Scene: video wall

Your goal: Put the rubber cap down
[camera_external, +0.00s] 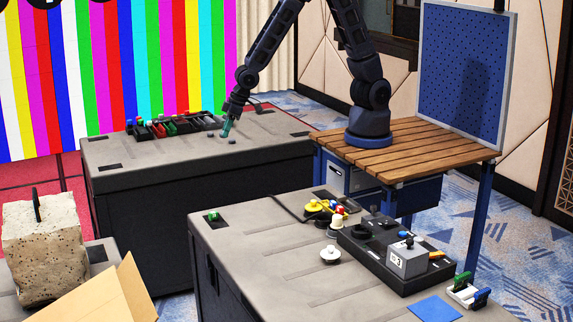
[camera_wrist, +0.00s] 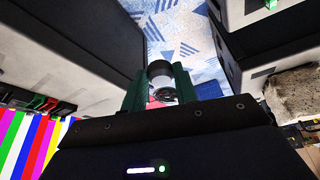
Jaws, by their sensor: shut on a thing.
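My gripper (camera_external: 226,127) is low over the left dark case's grey top (camera_external: 270,135), near its far side. In the wrist view, its green fingers (camera_wrist: 158,80) are closed on a small round thing, grey on top and dark below, which I take to be the rubber cap (camera_wrist: 159,70). The fingers partly hide it. Small dark pieces (camera_external: 232,140) lie on the case top beside the fingertips. I cannot tell whether the held cap touches the surface.
A row of red, green and black items (camera_external: 172,125) stands left of my gripper. The case top's right part is clear. A nearer case (camera_external: 270,260) bears a grey box (camera_external: 407,260) and a white knob (camera_external: 330,254). A stone block (camera_external: 42,250) stands at lower left.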

